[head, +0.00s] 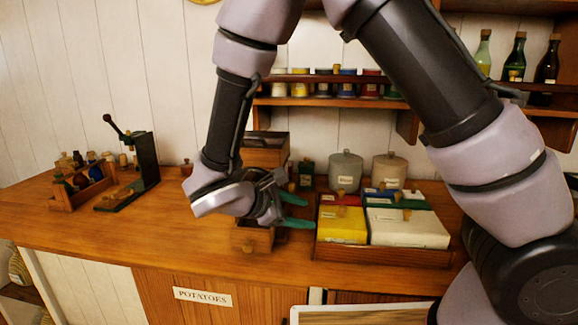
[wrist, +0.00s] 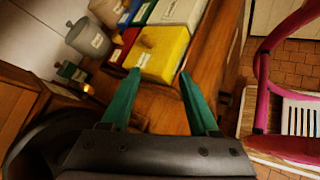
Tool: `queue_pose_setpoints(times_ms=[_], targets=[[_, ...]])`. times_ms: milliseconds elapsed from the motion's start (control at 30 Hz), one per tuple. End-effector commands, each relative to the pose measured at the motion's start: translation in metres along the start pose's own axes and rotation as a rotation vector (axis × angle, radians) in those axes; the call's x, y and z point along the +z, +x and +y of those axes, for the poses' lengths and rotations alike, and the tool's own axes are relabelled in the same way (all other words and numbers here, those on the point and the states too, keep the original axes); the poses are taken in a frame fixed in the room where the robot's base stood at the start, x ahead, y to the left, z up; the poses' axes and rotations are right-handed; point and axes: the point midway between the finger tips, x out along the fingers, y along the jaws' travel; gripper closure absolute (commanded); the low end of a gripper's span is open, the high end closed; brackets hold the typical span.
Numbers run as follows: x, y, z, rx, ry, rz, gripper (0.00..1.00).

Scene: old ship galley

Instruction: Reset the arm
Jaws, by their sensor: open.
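My gripper (head: 296,210) has green fingers and is over the wooden counter (head: 110,226), just left of the tray of coloured boxes. It is open and nothing is between its fingers. In the wrist view my gripper (wrist: 165,90) points toward the yellow box (wrist: 163,52), with the fingers spread to either side of its near face. I cannot tell whether they touch it. My arm reaches up and across the middle and right of the head view, hiding part of the shelf and wall. A small open wooden drawer (head: 252,239) is below my gripper.
A wooden tray (head: 375,254) holds yellow, white, red, blue and green boxes. Two grey and tan canisters (head: 345,171) stand behind. A green lever press (head: 143,160) and a bottle crate (head: 80,190) stand at left. A pink chair (wrist: 265,75) is beside the counter.

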Motion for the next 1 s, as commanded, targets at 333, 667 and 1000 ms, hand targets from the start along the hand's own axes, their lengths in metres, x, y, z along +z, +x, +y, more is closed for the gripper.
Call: queue_pose_setpoints(times_ms=[333, 667, 1000], targets=[[0.128, 0.037, 0.020, -0.578, 0.586, 0.148, 0.39], [0.229, 0.036, 0.026, -0.926, 1.231, 0.339, 0.39], [0.316, 0.017, 0.031, -1.023, 1.876, 0.564, 0.39]])
